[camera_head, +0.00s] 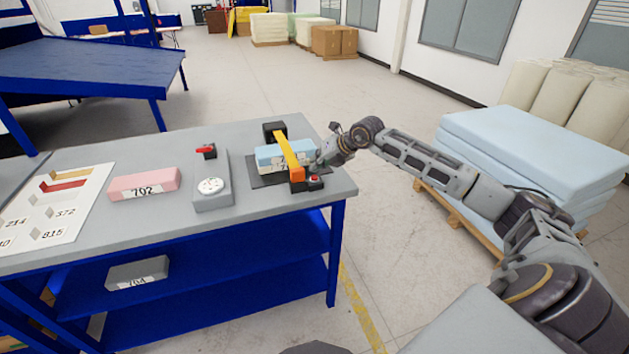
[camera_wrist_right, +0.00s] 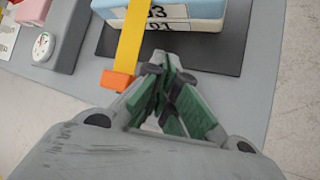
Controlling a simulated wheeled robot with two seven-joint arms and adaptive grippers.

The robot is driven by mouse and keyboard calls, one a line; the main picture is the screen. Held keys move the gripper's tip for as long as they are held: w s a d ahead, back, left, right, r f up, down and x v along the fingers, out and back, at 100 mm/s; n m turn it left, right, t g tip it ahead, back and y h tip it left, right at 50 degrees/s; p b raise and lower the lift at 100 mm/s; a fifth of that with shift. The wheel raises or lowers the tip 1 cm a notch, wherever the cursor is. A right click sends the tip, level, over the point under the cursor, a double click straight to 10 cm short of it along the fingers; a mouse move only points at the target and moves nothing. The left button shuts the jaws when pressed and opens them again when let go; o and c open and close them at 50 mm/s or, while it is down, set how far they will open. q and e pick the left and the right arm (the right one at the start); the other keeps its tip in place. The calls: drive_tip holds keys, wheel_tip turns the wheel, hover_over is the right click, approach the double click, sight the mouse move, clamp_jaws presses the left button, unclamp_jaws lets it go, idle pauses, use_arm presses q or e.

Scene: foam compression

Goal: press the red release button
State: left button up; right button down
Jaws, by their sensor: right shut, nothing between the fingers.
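The red release button (camera_head: 314,178) sits on a small black base at the front right of the compression fixture, beside the orange end of its yellow strap (camera_head: 289,151). The strap crosses over a light blue foam block (camera_head: 270,154) on a dark plate (camera_head: 262,179). My right gripper (camera_head: 318,160) is shut and empty, just behind the button in the head view; I cannot tell whether it touches anything. In the right wrist view my gripper (camera_wrist_right: 163,62) points toward the fixture, near the blue block (camera_wrist_right: 200,12). The button does not show there. My left gripper is out of view.
A grey gauge device (camera_head: 212,187) with a red-topped part (camera_head: 206,151) stands left of the fixture. A pink foam block (camera_head: 144,184) and a white chart board (camera_head: 55,212) lie farther left. A grey block (camera_head: 138,273) rests on the lower shelf. Blue foam sheets (camera_head: 530,150) are stacked at right.

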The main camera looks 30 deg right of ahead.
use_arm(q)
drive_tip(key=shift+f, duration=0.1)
use_arm(e)
drive_tip(key=shift+f, duration=0.3)
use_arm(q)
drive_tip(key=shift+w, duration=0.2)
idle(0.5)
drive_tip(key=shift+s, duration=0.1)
use_arm(e)
drive_tip(key=shift+f, duration=0.15)
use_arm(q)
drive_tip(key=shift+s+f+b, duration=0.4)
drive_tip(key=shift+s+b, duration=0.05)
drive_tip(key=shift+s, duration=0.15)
use_arm(e)
drive_tip(key=shift+f, duration=0.2)
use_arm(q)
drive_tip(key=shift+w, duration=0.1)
